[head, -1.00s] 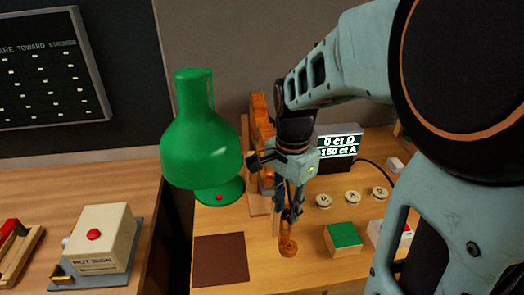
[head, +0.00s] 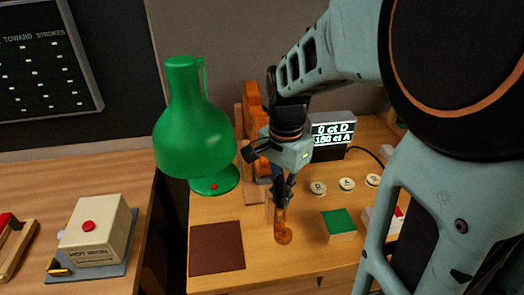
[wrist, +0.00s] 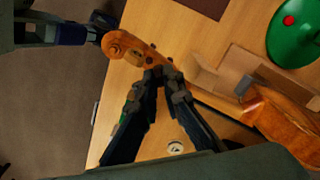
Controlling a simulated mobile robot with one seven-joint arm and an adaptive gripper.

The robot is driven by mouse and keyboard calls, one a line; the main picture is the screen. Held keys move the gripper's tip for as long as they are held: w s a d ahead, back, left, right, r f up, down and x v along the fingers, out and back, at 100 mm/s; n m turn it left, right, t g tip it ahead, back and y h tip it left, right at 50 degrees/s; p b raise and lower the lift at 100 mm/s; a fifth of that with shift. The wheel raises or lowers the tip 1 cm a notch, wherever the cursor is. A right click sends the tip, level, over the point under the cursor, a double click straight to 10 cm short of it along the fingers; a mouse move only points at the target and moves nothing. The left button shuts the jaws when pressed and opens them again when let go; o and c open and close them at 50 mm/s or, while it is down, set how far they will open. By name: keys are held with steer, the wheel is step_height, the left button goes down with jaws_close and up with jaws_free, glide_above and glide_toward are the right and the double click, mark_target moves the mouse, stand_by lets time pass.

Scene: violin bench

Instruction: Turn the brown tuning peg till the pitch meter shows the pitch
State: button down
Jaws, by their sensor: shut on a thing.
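The violin lies on the bench with its scroll (head: 283,237) toward me and its orange-brown body (head: 252,108) at the back. The scroll and pegbox also show in the wrist view (wrist: 122,46), with small dark pegs beside the strings. My gripper (wrist: 160,73) is at the side of the pegbox, its fingertips closed on the brown tuning peg, which they mostly hide. In the head view my gripper (head: 281,195) points down at the violin's neck. The pitch meter (head: 332,134) stands behind to the right; its lines appear to read 0 ct D and 150 ct A, any sign too small to tell.
A green lamp (head: 192,140) stands left of the violin. A brown mat (head: 217,247) lies at front left. A green-topped block (head: 338,226) and round lettered discs (head: 346,184) are to the right. A hot iron box (head: 95,232) sits on the left bench.

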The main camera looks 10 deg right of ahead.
steer(key=n, duration=0.6)
steer(key=shift+n, duration=0.4)
stand_by(0.4)
steer(key=c, duration=2.1)
jaws_free()
step_height(320, 180, up, 12)
steer(key=shift+r, duration=0.1)
